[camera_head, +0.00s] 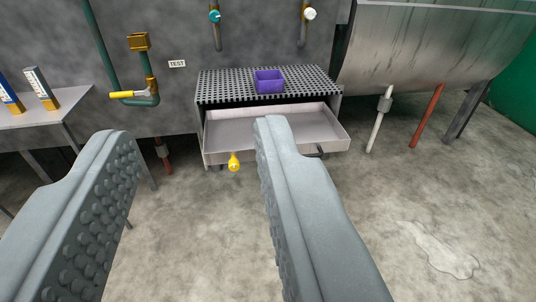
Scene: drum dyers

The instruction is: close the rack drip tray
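The rack (211,88) is a metal stand with a perforated top against the grey wall. Its drip tray (228,129) is a pale, shallow drawer that is pulled out at the front, with its inside showing. A dark handle shows at the right of the tray's front, partly hidden behind my right finger. A yellow knob-like thing (234,162) shows at the tray's lower front left. My gripper (192,135) is open and empty, its two grey studded fingers wide apart in the foreground. The right finger overlaps the tray in view; I cannot tell any contact.
A purple bin (269,81) stands on the rack. A side table (45,117) with two upright boxes is at the left. A large metal drum (430,40) on legs is at the right. Pipes run along the wall. The floor in front is clear, with a puddle (440,255) at the right.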

